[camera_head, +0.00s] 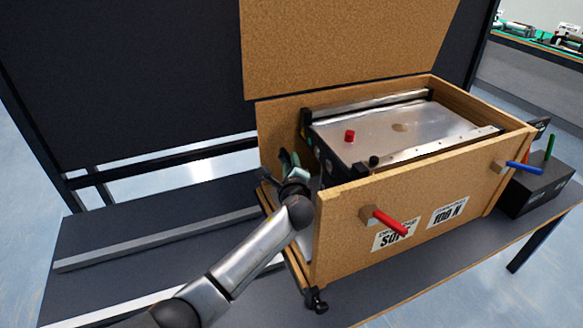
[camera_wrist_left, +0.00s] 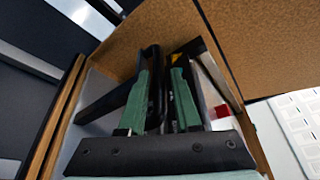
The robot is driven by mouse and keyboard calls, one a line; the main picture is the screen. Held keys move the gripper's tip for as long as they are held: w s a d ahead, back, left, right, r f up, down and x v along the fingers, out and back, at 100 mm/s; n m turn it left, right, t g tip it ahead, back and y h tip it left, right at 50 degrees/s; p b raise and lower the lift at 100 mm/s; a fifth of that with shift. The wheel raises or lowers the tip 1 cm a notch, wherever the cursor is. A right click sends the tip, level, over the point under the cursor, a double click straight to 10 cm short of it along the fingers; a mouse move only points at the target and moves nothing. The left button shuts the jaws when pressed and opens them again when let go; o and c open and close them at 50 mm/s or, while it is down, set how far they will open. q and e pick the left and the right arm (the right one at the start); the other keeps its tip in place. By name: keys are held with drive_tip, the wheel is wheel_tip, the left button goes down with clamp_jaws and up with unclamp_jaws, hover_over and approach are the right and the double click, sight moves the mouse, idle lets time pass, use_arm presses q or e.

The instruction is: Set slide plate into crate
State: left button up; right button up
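The wooden crate (camera_head: 345,236) stands on the dark table with its lid up. A flat silvery plate (camera_head: 430,128) with a red knob (camera_head: 350,135) lies inside, below the rim; I cannot tell whether this is the slide plate. My left gripper (camera_head: 290,157) is at the crate's left end, beside the plate's dark end. The arm hides part of that end. My right gripper is out of view.
Red (camera_head: 390,222) and blue (camera_head: 524,167) handles stick out from the crate's front. A black box (camera_head: 533,190) with coloured pegs stands right of the crate. The table to the left (camera_head: 120,235) is mostly clear, with metal rails. The raised lid (camera_head: 345,45) bounds the back.

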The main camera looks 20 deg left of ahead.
use_arm(q)
drive_tip(key=shift+p+v, duration=0.3)
drive_tip(key=shift+v, duration=2.1)
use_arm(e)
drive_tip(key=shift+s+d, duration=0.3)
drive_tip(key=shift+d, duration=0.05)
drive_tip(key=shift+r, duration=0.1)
